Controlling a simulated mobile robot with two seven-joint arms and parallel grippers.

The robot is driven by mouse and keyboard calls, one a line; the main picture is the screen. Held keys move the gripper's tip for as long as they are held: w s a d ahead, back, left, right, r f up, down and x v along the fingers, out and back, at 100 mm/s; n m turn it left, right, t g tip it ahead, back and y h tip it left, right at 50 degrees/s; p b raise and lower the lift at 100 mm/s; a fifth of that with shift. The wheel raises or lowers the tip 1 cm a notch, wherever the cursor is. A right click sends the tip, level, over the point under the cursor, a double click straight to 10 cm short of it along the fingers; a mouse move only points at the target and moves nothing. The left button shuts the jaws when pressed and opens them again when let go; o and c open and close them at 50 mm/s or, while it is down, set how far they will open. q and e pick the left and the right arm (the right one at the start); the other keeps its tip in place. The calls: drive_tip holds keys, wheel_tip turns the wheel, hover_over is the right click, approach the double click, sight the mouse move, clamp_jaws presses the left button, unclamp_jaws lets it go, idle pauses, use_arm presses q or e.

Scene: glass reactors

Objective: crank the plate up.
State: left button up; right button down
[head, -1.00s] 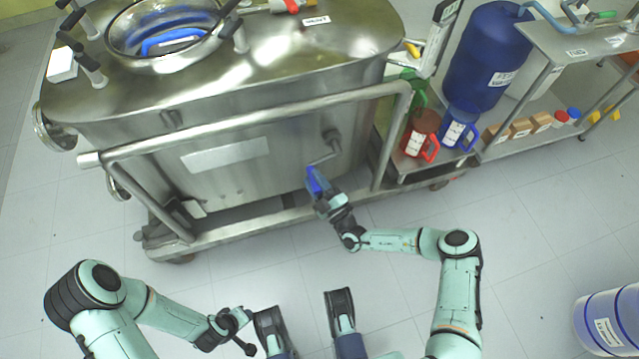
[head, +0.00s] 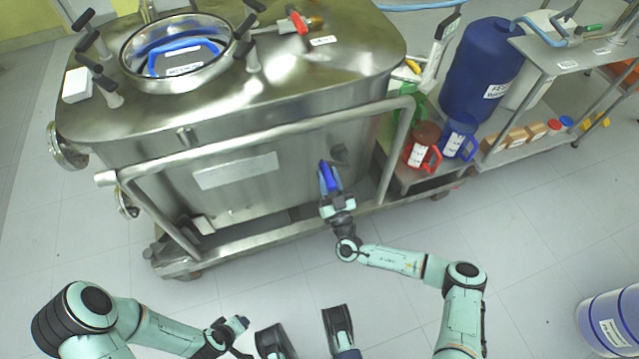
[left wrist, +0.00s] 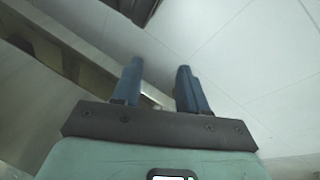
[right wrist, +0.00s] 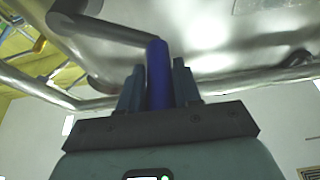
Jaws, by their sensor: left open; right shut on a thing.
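The crank's blue handle (head: 325,178) hangs below its hub (head: 338,152) on the front of the steel vessel (head: 280,160). My right gripper (head: 330,192) is shut on this handle. In the right wrist view the handle (right wrist: 158,75) stands between the two fingers (right wrist: 158,88), with the grey crank arm (right wrist: 105,30) reaching up left from its top. In the vessel's round top opening I see a dark labelled surface with a blue curved bar (head: 185,56); I cannot tell whether this is the plate. My left gripper (left wrist: 155,85) is open and empty, low at the left.
A steel rail (head: 260,137) runs across the vessel's front, with the cart's lower frame (head: 250,236) below. Red and blue jugs (head: 423,147) stand on a side shelf to the right. A blue-white drum (head: 610,325) is at lower right. The floor between is clear.

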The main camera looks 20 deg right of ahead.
use_arm(q)
drive_tip(key=shift+g+h, duration=0.4)
drive_tip(key=shift+g, duration=0.3)
drive_tip(key=s+d+r+p, duration=0.1)
drive_tip(key=s+d+r, duration=0.1)
drive_tip(key=s+d+r+p, duration=0.1)
drive_tip(key=s, duration=0.1)
drive_tip(key=shift+s+p, duration=0.1)
drive_tip(key=shift+p, duration=0.2)
use_arm(e)
drive_tip(key=d+r+m+h, duration=0.2)
drive_tip(key=d+r+m, duration=0.2)
drive_tip(key=d, duration=0.4)
drive_tip(key=shift+w+a+f, duration=0.1)
drive_tip(key=c, duration=0.9)
unclamp_jaws()
drive_tip(key=shift+o, duration=0.2)
use_arm(q)
drive_tip(key=shift+s+d+r+p, duration=0.4)
drive_tip(key=shift+s+r+p, duration=0.1)
drive_tip(key=shift+s+r, duration=0.25)
use_arm(e)
drive_tip(key=v, duration=1.3)
drive_tip(key=shift+s, duration=0.25)
